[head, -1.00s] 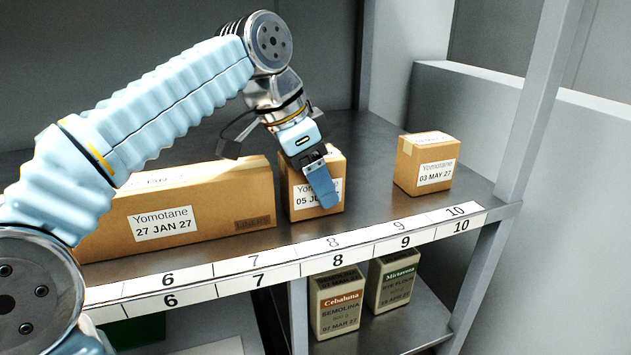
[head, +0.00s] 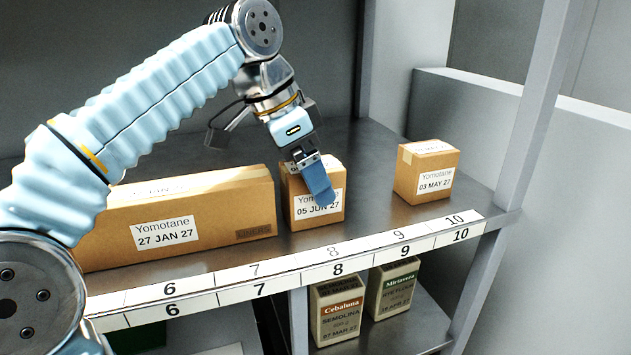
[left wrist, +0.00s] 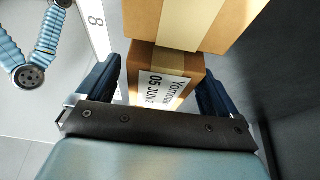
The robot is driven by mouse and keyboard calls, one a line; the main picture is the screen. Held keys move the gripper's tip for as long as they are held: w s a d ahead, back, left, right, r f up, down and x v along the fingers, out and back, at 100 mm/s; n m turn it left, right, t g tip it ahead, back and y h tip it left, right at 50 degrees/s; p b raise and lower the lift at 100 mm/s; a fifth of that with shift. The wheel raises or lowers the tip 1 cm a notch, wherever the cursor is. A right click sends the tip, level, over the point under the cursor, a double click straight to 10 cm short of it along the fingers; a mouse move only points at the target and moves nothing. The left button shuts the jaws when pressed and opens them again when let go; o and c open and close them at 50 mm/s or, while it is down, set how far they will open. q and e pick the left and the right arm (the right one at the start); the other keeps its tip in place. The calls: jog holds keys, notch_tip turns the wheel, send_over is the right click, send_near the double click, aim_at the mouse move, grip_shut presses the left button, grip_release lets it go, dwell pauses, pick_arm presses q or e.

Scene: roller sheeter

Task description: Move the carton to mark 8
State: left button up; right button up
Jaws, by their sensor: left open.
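A small brown carton (head: 297,214) labelled Yomotane 05 JUN 27 stands upright on the upper shelf, just right of a long carton, behind the number strip near marks 7 and 8. My left gripper (head: 318,186) is open at this small carton, and one blue finger covers part of its front. In the left wrist view the small carton (left wrist: 188,78) shows between the two spread fingers of the gripper (left wrist: 155,90); whether they touch it I cannot tell. Mark 8 (head: 337,269) is on the strip along the shelf's front edge. My right gripper is not in view.
The long carton (head: 205,210) dated 27 JAN 27 stands close on the left. Another carton (head: 408,180) dated 03 MAY 27 stands right, with bare shelf (head: 372,200) between. A post (head: 530,110) rises at the right. Semolina (head: 326,308) and rye flour (head: 376,290) boxes stand below.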

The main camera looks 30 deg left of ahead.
pick_arm(q)
jog(key=p+v, duration=0.2)
jog(key=v, duration=0.5)
jog(key=shift+r, duration=0.4)
jog(key=shift+s+a+r, duration=0.2)
jog(key=shift+s+r, duration=0.15)
jog(key=shift+r, duration=0.2)
